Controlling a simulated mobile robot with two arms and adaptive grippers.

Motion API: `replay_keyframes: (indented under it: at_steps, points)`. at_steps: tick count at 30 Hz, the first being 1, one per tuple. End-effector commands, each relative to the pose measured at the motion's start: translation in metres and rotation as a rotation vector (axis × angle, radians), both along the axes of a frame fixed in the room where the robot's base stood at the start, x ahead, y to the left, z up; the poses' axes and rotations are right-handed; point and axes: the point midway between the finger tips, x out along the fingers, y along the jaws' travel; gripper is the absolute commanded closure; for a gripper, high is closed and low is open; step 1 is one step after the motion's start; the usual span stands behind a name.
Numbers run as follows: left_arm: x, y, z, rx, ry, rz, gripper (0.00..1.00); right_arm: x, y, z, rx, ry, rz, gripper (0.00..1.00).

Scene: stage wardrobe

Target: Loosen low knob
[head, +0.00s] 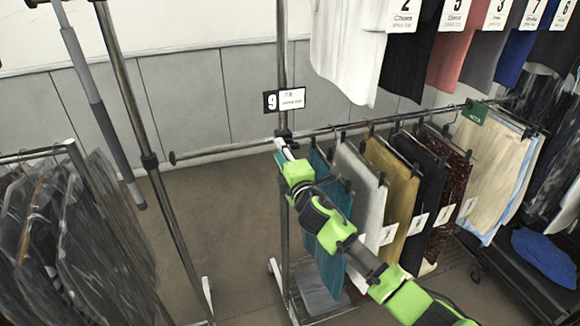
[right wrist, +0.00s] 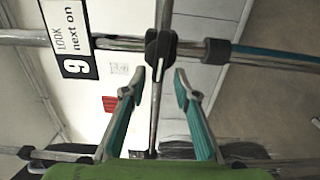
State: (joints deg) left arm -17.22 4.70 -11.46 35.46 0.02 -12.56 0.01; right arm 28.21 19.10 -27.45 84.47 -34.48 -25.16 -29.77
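The low knob is a black clamp-like joint on the upright post by the number 9 sign, where the lower rail crosses. It shows small in the head view (head: 283,134) and larger in the right wrist view (right wrist: 162,50). My right gripper (head: 284,148), on a green and black arm, is just below it in the head view. In the right wrist view its two teal-and-grey fingers (right wrist: 160,80) are spread apart. The knob lies just beyond the fingertips, roughly centred on the gap, and nothing is gripped. My left gripper is in neither view.
The lower rail (head: 220,150) runs across with trousers (head: 397,190) hanging right of the post. Shirts (head: 345,45) hang above. A rack of dark covered garments (head: 75,235) stands at left. The floor (head: 225,220) between the racks is clear.

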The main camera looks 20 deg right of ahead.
Motion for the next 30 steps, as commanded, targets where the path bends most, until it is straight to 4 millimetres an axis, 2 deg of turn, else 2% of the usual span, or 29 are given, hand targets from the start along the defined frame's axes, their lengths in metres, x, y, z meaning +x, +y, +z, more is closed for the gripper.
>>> replay_keyframes:
  at_steps: [9,15,21,28,29,30]
  points:
    - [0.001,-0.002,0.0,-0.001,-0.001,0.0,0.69,-0.061,-0.003,-0.002,-0.001,0.004,0.0,0.72]
    - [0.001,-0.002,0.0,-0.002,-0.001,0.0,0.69,-0.09,-0.006,-0.002,-0.001,0.004,-0.003,0.72]
    - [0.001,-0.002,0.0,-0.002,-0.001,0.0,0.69,-0.102,-0.007,-0.002,-0.001,0.004,-0.004,0.72]
    - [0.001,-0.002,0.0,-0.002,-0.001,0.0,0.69,-0.103,-0.007,-0.001,-0.001,0.003,-0.004,0.72]
    - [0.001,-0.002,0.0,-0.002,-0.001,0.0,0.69,-0.103,-0.007,-0.001,-0.001,0.003,-0.004,0.7]
    - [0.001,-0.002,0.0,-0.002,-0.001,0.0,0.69,-0.103,-0.006,-0.002,0.005,0.004,-0.003,0.59]
